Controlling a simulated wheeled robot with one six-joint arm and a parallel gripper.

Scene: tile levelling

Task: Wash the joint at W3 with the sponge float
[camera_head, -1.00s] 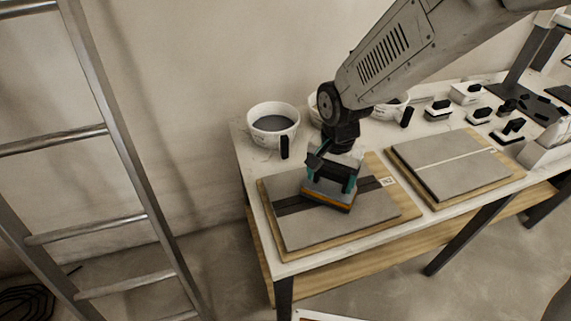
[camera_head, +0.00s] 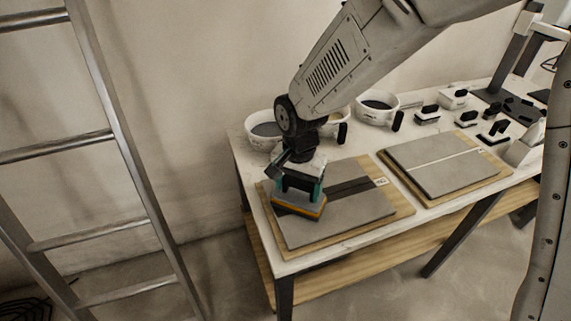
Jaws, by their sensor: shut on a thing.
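My gripper (camera_head: 300,176) is shut on the sponge float (camera_head: 299,207), a dark and teal tool with an orange layer along its bottom. The float is at the left part of the left tile board (camera_head: 335,222). A dark joint (camera_head: 352,188) runs across this board between two grey tiles, and its left part is hidden by the float. I cannot tell whether the sponge touches the tiles. The small label (camera_head: 381,181) at the joint's right end is too small to read surely.
A second tile board (camera_head: 440,163) with a pale joint lies to the right. White buckets (camera_head: 377,107) stand behind, one partly hidden by my arm. Several small black-handled tools (camera_head: 467,118) lie at the back right. A metal ladder (camera_head: 110,140) stands left of the table.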

